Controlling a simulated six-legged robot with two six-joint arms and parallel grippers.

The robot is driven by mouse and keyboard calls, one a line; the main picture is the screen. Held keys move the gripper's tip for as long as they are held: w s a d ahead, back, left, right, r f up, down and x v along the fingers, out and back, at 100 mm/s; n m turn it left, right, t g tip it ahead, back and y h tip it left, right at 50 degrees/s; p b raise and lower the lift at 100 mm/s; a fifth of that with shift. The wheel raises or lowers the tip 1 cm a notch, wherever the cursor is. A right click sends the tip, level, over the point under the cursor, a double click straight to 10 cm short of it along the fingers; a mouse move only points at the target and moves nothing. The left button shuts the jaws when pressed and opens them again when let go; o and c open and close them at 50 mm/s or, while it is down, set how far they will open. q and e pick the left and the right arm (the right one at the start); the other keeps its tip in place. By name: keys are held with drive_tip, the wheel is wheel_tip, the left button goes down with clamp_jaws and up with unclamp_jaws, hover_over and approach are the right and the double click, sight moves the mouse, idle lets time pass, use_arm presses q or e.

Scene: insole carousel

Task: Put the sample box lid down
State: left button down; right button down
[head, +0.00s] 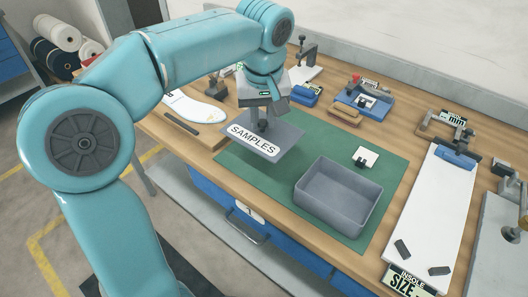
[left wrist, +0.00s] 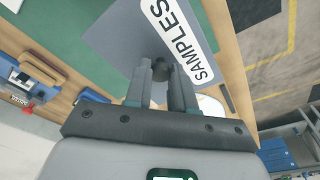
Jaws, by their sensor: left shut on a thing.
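The sample box lid (head: 285,139) is a flat grey plate with a white SAMPLES label and a dark knob. My left gripper (head: 264,113) is shut on its knob, with the lid below the fingers, over the left part of the green mat (head: 388,190). Whether the lid touches the mat I cannot tell. In the left wrist view, the fingers of my left gripper (left wrist: 164,82) close around the knob, and the lid (left wrist: 110,42) spreads beyond them. The open grey sample box (head: 312,192) stands on the mat to the right of the lid, and looks empty. My right gripper is not in view.
A small white card (head: 365,157) lies on the mat behind the box. A long white board (head: 436,205) with a blue clamp lies to the right. A white insole sheet (head: 195,108) lies left of the lid. Blue trays and tools line the back.

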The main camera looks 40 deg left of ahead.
use_arm(q)
wheel_tip(320, 180, down, 9)
drive_tip(key=shift+r+b, duration=0.1)
drive_tip(key=shift+b, duration=0.75)
drive_tip(key=c, duration=1)
unclamp_jaws()
drive_tip(key=shift+w, duration=0.1)
drive_tip(key=shift+o, duration=0.2)
